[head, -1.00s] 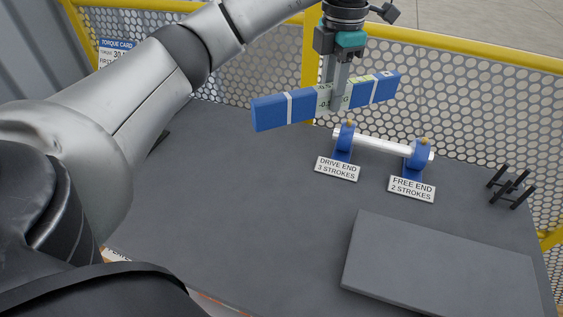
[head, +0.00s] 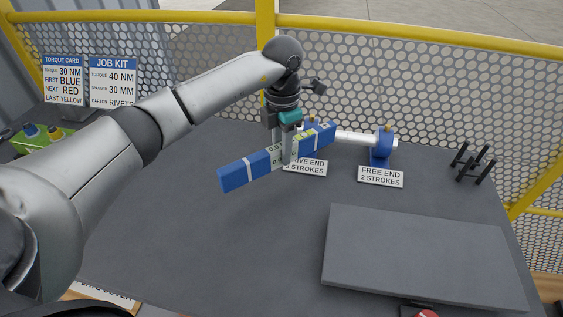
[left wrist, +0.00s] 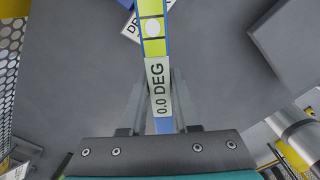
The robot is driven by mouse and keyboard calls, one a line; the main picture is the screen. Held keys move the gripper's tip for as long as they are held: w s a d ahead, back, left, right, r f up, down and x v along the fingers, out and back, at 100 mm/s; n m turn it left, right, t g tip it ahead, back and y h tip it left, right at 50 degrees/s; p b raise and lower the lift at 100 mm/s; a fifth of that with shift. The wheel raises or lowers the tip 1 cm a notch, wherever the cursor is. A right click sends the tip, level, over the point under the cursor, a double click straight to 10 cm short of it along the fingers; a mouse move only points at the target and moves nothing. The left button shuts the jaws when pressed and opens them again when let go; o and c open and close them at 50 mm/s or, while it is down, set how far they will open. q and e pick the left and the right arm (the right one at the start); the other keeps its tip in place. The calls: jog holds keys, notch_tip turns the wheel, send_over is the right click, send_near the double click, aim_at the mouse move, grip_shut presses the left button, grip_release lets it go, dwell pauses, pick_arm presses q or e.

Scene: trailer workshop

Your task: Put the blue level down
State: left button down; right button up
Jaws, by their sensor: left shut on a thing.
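The blue level (head: 243,173) is a long blue bar with white bands and pale green vial windows. My left gripper (head: 287,158) is shut on its middle and holds it, slanting up to the right in the head view. It hides part of the drive-end stand and its sign. In the left wrist view the level (left wrist: 152,45) runs between the fingers (left wrist: 153,100), with a label reading 0.0 DEG. From these views I cannot tell how far it is above the bench. My right gripper is not in view.
A white shaft (head: 355,138) rests on blue stands behind the level, with a FREE END sign (head: 380,177) in front. A grey raised plate (head: 425,260) lies at right, a black rack (head: 472,163) beyond it. The grey bench (head: 190,240) is clear at left and centre.

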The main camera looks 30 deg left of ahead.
pick_arm(q)
jog(key=shift+f, duration=1.95)
jog(key=shift+f, duration=0.1)
jog(key=shift+f+b, duration=0.15)
jog(key=shift+b, duration=0.2)
jog(key=c, duration=0.6)
grip_release()
jog(key=shift+c, duration=0.2)
notch_tip(320, 180, up, 12)
jog(key=shift+r+p, duration=0.25)
jog(key=shift+p, duration=0.3)
